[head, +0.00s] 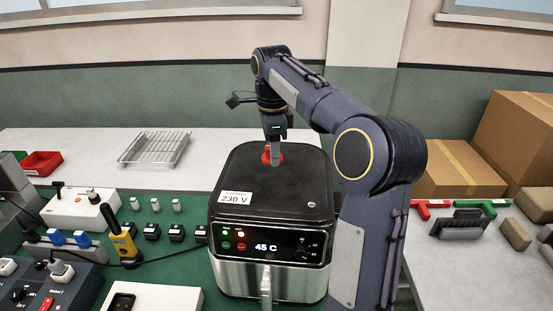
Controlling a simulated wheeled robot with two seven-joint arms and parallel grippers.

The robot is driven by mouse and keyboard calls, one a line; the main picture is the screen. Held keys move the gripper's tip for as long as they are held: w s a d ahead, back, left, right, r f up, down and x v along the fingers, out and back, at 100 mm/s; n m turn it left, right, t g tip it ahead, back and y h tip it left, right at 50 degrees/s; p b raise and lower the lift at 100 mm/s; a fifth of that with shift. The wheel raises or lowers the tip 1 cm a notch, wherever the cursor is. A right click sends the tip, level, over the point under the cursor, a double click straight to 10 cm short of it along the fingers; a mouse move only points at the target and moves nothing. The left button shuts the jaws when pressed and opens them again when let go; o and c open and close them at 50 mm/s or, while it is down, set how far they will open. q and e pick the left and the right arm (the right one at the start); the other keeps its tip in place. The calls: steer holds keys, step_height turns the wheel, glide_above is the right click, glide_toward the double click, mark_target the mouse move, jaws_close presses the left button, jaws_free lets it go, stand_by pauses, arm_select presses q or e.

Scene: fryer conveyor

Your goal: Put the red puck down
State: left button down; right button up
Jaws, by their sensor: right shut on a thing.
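A small red puck (266,158) shows at the tip of my right gripper (272,153), over the back part of the black top of the fryer (268,185). The gripper points down and is shut on the puck. Its fingers hide part of the puck. I cannot tell whether the puck touches the fryer top. The fryer has a "230 V" label on top and a lit "45 C" display in front. My left gripper is not in view.
A wire rack (154,148) and a red bin (42,163) stand at the back left. Black blocks, a yellow tool (122,241) and power sockets fill the green mat on the left. Cardboard boxes (458,170) stand at the right. The white table behind the fryer has free room.

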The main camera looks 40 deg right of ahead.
mark_target(276, 173)
steer(key=shift+w+d+f, duration=0.15)
steer(key=shift+d+f, duration=0.35)
steer(key=shift+f, duration=0.1)
steer(key=f, duration=0.3)
steer(key=shift+w+d+f, duration=0.1)
steer(key=shift+d+f, duration=0.05)
steer(key=shift+d, duration=0.15)
steer(key=shift+f, duration=0.25)
steer(key=shift+f, duration=0.15)
steer(key=o, duration=1)
